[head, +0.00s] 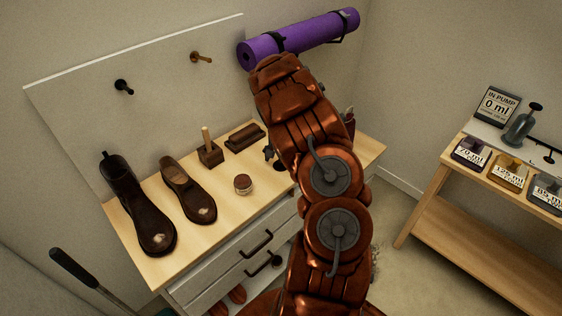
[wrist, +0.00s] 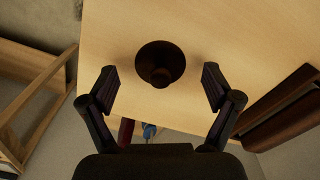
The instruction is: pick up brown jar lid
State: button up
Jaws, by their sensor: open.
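The brown jar lid (wrist: 160,55) appears to be the dark brown round piece with a knob-like middle, lying on the light wooden top in the wrist view. My gripper (wrist: 160,75) is open, with one finger on each side of it and a visible gap to both fingers. The height between fingertips and lid is hard to tell. In the head view, my arm hides most of the gripper; a dark finger (head: 268,153) shows left of the arm. A dark round shape (head: 280,165) by it may be the same lid, partly hidden.
A purple rolled mat (head: 300,37) hangs behind. A shelf with labelled containers (head: 509,172) stands right.

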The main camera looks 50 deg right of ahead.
jog(key=shift+f, duration=0.35)
jog(key=shift+c, duration=0.2)
grip_shut()
dwell(0.4)
